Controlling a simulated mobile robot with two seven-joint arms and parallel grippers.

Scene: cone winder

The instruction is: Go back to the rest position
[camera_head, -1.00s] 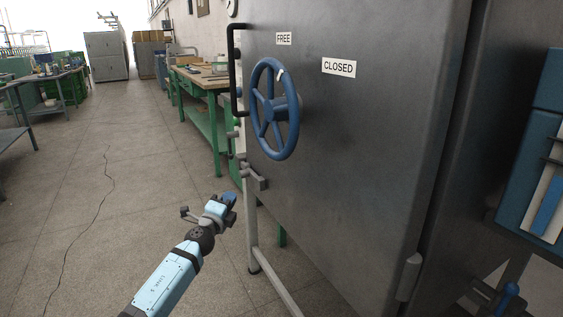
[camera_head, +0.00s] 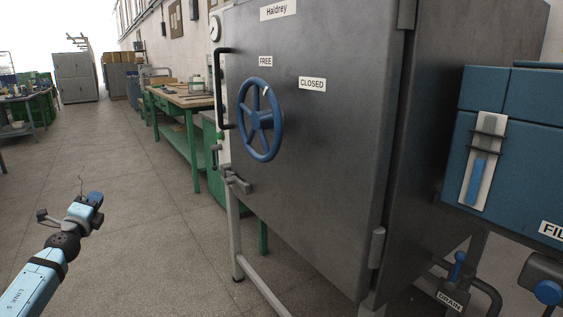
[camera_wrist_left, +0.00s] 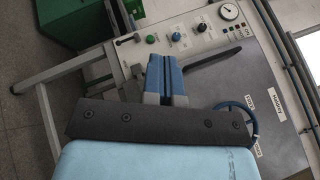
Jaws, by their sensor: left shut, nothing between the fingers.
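My left gripper (camera_head: 95,199) is in the lower left of the head view, over the floor and apart from the grey cabinet (camera_head: 310,150). In the left wrist view its blue fingers (camera_wrist_left: 166,78) are together with nothing between them. The cabinet door bears a blue handwheel (camera_head: 261,120), a black handle (camera_head: 219,90) and labels reading FREE (camera_head: 265,61) and CLOSED (camera_head: 312,84). The door looks shut. My right gripper is in neither view.
A blue tank (camera_head: 515,150) with a sight gauge stands on the right, above a DRAIN valve (camera_head: 457,268). A green workbench (camera_head: 180,120) stands behind the cabinet. The floor (camera_head: 140,230) on the left is clear. Panel knobs and a dial (camera_wrist_left: 229,12) show in the wrist view.

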